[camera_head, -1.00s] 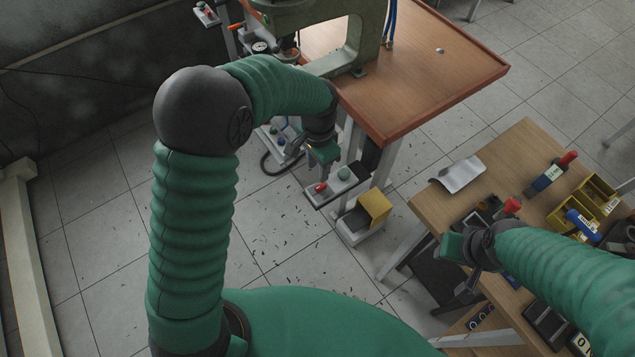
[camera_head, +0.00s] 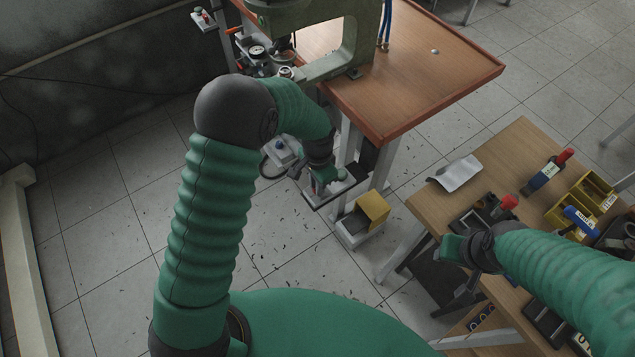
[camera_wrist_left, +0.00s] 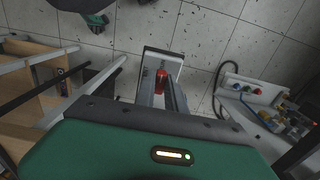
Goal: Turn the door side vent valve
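I cannot tell for sure which part is the door side vent valve. My left gripper (camera_head: 322,180) reaches down to a control box (camera_head: 345,182) beside the table leg and hides part of it. Its fingers are too small and covered to read. In the left wrist view a red knob (camera_wrist_left: 161,78) stands on a pale panel just beyond my wrist. Another pale box (camera_wrist_left: 250,90) there carries red and blue buttons, beside fittings (camera_wrist_left: 290,122) with yellow parts. A box with a blue knob (camera_head: 281,146) shows left of my left gripper. My right gripper (camera_head: 458,255) hangs beside the workbench, its fingers unclear.
A press (camera_head: 345,50) stands on a red-brown table (camera_head: 425,70). The wooden workbench (camera_head: 520,150) at right holds a bottle (camera_head: 547,172) and yellow trays (camera_head: 590,195).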

